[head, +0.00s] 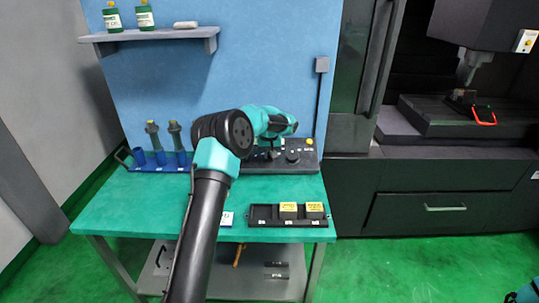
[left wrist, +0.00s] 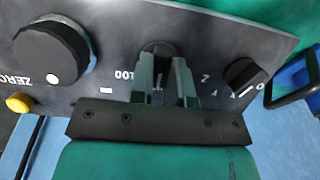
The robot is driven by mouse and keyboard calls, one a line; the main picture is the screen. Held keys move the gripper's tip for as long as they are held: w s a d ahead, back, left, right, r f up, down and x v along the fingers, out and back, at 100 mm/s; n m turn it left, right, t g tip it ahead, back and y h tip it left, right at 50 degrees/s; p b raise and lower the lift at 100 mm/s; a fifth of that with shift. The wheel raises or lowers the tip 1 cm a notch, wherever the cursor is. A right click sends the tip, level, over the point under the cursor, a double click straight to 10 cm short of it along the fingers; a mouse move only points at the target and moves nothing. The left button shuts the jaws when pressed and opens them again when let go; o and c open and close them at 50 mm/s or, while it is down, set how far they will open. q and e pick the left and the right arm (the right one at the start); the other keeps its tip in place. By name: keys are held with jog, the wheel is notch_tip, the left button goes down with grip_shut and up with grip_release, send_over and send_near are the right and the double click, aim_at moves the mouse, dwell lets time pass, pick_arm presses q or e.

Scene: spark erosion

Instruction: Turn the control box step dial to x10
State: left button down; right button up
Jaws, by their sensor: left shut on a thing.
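The control box (head: 312,167) stands at the back right of the green table, partly hidden behind my left arm. Its dark panel (left wrist: 112,80) fills much of the left wrist view, lettering upside down. My left gripper (left wrist: 165,75) is shut on the step dial (left wrist: 160,47), the black middle knob, with one finger on each side. A "100" mark shows beside it; the other step marks and the pointer are hidden or unclear. In the head view the left gripper (head: 272,152) is small, just above the box.
On the panel are a large round knob (left wrist: 50,50) near "ZERO", an axis selector knob (left wrist: 243,75) and a yellow button (left wrist: 19,102). A blue rack (head: 160,163) stands left; a black tray (head: 263,216) with yellow-topped blocks lies in front. The machine (head: 440,190) stands right.

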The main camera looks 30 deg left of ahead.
pick_arm(q)
jog(key=c, duration=1.1)
grip_release()
jog(key=shift+r, duration=0.15)
jog(key=r, duration=0.5)
jog(key=s+r, duration=0.1)
jog(key=r, duration=0.5)
jog(key=s+d+r, duration=0.1)
jog(key=r, duration=0.5)
jog(key=shift+d, duration=0.1)
